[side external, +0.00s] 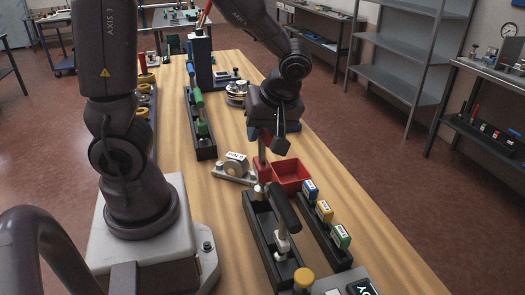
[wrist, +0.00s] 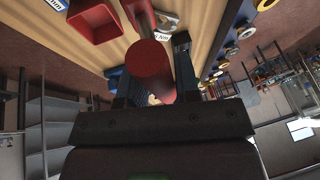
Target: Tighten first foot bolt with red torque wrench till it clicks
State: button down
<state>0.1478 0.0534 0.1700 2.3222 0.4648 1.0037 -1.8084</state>
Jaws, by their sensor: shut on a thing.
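The red torque wrench (wrist: 150,72) is between my fingers in the wrist view, its round red end toward the camera. In the side view my gripper (side external: 272,128) points down over the table, shut on the wrench, whose shaft (side external: 262,150) hangs roughly upright below it. The grey bearing housing (side external: 236,168) with a white label sits just left of the wrench. Its right foot is close to the wrench's lower end; the foot bolt is hidden and I cannot tell if they touch. A label near the housing shows in the wrist view (wrist: 163,36).
A red open bin (side external: 290,174) stands right beside the wrench. A black tray with green-handled tools (side external: 201,130) lies behind left.

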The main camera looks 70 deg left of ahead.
jog(key=shift+r, duration=1.35)
jog(key=shift+a, duration=0.1)
jog(key=w+a+f+m, duration=0.1)
jog(key=w+a, duration=0.1)
jog(key=a, duration=1.2)
jog(key=shift+a+f, duration=0.25)
jog(key=shift+a, duration=0.05)
jog(key=shift+w+f, duration=0.1)
jog(key=shift+f, duration=0.05)
